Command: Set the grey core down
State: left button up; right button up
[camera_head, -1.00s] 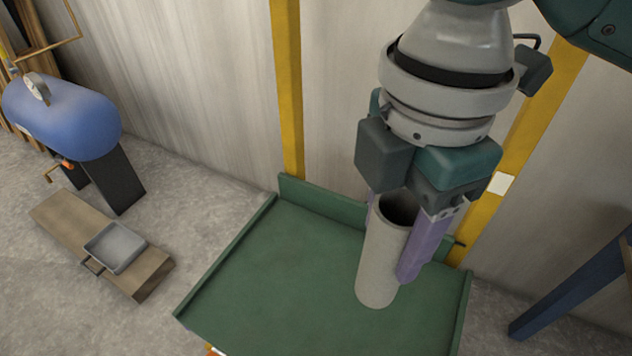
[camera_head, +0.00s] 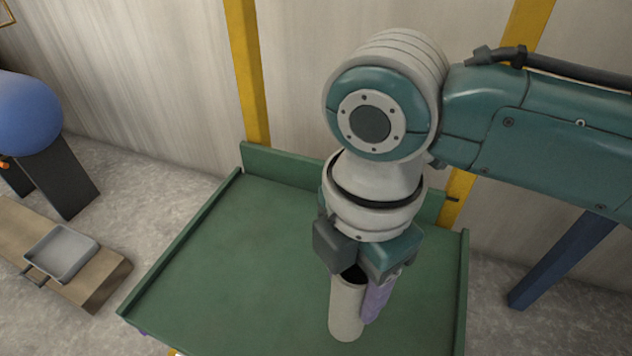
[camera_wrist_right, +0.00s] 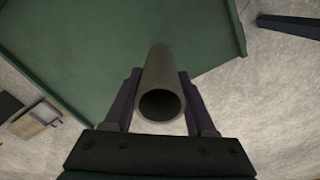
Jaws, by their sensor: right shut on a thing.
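The grey core (camera_head: 347,309) is a hollow tube, held near upright over the front part of the green table (camera_head: 235,245). My right gripper (camera_head: 362,304) is shut on it, with a purple finger along its right side; the other finger is mostly hidden. In the right wrist view the core (camera_wrist_right: 161,88) lies between the two purple fingers of the gripper (camera_wrist_right: 160,92), its open end facing the camera. I cannot tell whether its lower end touches the table. My left gripper is not in view.
The green table has raised rims at its back and sides, and its left part is bare. Yellow posts (camera_head: 247,75) stand behind it. A grey tray (camera_head: 62,253) on a wooden board (camera_head: 100,278) and a blue tank (camera_head: 25,112) are at the left.

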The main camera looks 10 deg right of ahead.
notch_tip(320, 180, down, 4)
jog(key=b, duration=0.2)
jog(key=shift+f+b, duration=0.1)
jog(key=shift+b, duration=0.25)
jog(key=o, duration=1.4)
jog(key=shift+c, duration=0.2)
notch_tip(320, 180, up, 12)
jog(key=p, duration=0.8)
